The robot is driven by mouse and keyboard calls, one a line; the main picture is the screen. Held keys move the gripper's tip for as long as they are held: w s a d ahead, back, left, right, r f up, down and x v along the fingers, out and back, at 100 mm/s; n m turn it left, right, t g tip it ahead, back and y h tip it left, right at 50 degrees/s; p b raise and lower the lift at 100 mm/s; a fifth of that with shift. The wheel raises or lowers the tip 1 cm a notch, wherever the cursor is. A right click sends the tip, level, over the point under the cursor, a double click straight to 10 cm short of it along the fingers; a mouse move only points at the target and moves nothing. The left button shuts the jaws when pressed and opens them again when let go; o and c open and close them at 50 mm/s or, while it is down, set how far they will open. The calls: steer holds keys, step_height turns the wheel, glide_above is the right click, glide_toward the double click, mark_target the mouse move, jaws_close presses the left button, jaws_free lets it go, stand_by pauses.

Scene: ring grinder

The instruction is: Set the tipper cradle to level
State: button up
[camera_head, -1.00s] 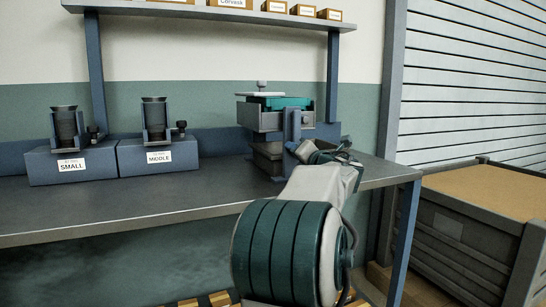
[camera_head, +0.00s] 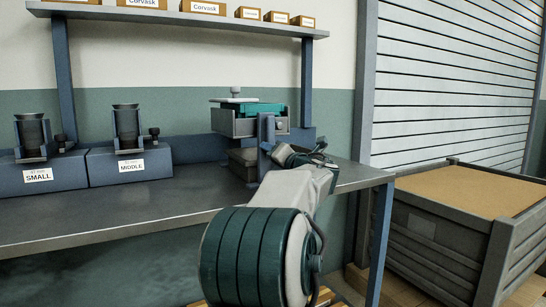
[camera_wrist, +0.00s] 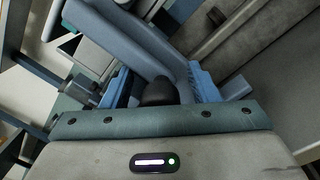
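The tipper cradle (camera_head: 231,126) is a grey tray with a teal piece (camera_head: 265,109) in it, on a blue post stand (camera_head: 266,150) at the bench's right end. It looks roughly level in the head view; its exact angle is hard to tell. A white plate with a small knob (camera_head: 235,92) sits over its left part. My gripper (camera_head: 284,154) is low at the right of the stand. In the wrist view my gripper's blue fingers (camera_wrist: 165,86) are apart, with a dark rounded knob (camera_wrist: 158,92) between them and visible gaps beside it. The fingertips are partly hidden by the blue bracket.
Units labelled SMALL (camera_head: 38,175) and MIDDLE (camera_head: 130,166), each with a dark cup, stand left on the bench (camera_head: 130,212). A shelf (camera_head: 180,18) with small boxes runs above. A large crate (camera_head: 440,240) stands right of the bench. The bench front is clear.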

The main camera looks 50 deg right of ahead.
steer(key=shift+s+f, duration=0.1)
steer(key=p+v, duration=0.2)
steer(key=v, duration=1.1)
steer(key=shift+s, duration=0.35)
steer(key=shift+a, duration=0.15)
